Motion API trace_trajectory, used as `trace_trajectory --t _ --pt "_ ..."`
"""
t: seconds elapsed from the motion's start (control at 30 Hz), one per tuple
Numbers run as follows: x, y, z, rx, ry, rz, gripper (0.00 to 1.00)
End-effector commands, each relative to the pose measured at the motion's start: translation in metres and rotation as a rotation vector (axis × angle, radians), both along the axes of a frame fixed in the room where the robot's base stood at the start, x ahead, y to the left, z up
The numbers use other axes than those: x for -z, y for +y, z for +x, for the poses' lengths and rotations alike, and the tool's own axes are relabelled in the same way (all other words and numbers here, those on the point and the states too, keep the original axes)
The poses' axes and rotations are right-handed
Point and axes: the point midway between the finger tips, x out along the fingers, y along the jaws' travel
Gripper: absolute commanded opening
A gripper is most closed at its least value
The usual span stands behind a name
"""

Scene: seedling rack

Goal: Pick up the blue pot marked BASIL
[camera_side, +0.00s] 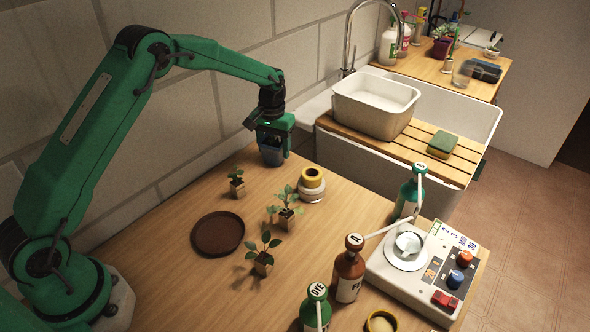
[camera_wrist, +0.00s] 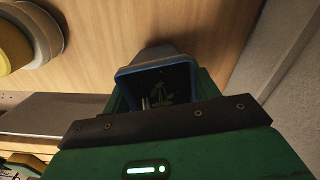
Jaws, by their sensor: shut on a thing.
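A blue pot (camera_side: 271,154) is between the jaws of my gripper (camera_side: 274,138) at the back of the wooden bench, near the tiled wall. My gripper is shut on it. In the wrist view the blue pot (camera_wrist: 152,70) shows its square rim and dark inside, with something leafy in it, just past the edge of my gripper (camera_wrist: 160,103). No BASIL marking can be read in either view. I cannot tell whether the pot touches the bench.
Several seedlings, one of them here (camera_side: 286,213), stand in front of the pot. A brown saucer (camera_side: 218,233) lies at left. Yellow and white rings (camera_side: 312,180) are stacked at right. A brown bottle (camera_side: 348,270) and a white device (camera_side: 420,270) are nearer. The sink (camera_side: 440,118) lies beyond.

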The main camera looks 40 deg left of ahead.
Motion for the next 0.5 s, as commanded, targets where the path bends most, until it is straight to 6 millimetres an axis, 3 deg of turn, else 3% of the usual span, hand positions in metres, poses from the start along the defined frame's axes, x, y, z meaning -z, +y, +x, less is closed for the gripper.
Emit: trace_trajectory --t 0.23,0.43,0.5 --pt "-0.014 0.000 0.001 0.000 -0.004 0.000 0.34" --pt "-0.042 0.000 0.001 0.000 -0.005 0.000 0.34" --pt "-0.048 -0.010 -0.004 0.003 -0.003 0.000 0.34"
